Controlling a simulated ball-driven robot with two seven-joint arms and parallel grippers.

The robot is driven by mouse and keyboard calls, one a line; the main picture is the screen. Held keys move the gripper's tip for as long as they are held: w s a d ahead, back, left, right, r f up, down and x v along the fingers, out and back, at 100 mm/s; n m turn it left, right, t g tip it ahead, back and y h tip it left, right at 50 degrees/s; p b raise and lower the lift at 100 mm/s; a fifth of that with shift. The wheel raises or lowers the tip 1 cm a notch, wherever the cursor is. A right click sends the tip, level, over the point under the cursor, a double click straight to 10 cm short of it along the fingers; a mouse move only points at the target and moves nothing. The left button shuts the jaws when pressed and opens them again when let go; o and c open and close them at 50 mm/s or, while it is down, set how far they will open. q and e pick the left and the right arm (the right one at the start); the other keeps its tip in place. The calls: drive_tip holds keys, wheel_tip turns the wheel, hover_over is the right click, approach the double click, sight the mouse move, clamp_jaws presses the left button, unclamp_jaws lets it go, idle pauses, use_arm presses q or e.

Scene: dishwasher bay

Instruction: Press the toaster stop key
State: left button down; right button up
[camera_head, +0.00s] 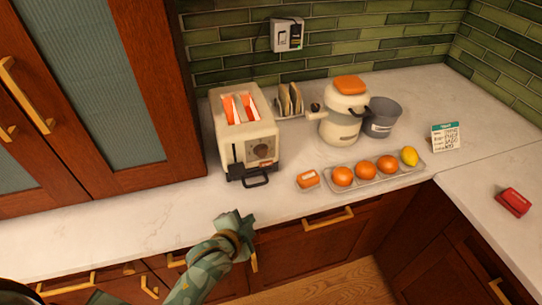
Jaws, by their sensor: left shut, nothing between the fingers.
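The cream toaster (232,150) stands on the white counter near the wall, with orange-lined slots on top. Its front has a round brown dial (262,150), a dark lever block and a black loop handle low down. The stop key is too small to tell apart. My left gripper (241,218) is shut and empty, in front of and below the toaster near the counter's front edge, apart from it. My right gripper is not in view.
A toast rack (290,100), a cream pot (342,126) and a grey bucket (383,118) stand behind. The counter left of the toaster is clear.

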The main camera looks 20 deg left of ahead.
sight(266, 164)
use_arm(q)
drive_tip(key=w+d+r+t, duration=0.1)
drive_tip(key=w, duration=0.1)
drive_tip(key=w+d+r+m+t+h, duration=0.1)
drive_tip(key=w+d, duration=0.1)
drive_tip(key=w+d+t, duration=0.1)
drive_tip(key=w+d, duration=0.1)
drive_tip(key=shift+w+d+r+m+t+h, duration=0.25)
drive_tip(key=shift+w+r+m+t+h, duration=0.15)
drive_tip(key=w+a, duration=0.1)
drive_tip(key=w, duration=0.1)
drive_tip(key=w+a+b, duration=0.1)
drive_tip(key=w, duration=0.1)
drive_tip(key=w+a+b, duration=0.1)
drive_tip(key=w+a, duration=0.1)
drive_tip(key=shift+w+a, duration=0.45)
drive_tip(key=shift+w, duration=0.2)
drive_tip(key=shift+w+r, duration=0.1)
idle(1.4)
drive_tip(key=shift+w+a, duration=0.25)
drive_tip(key=shift+w+a, duration=0.1)
idle(0.5)
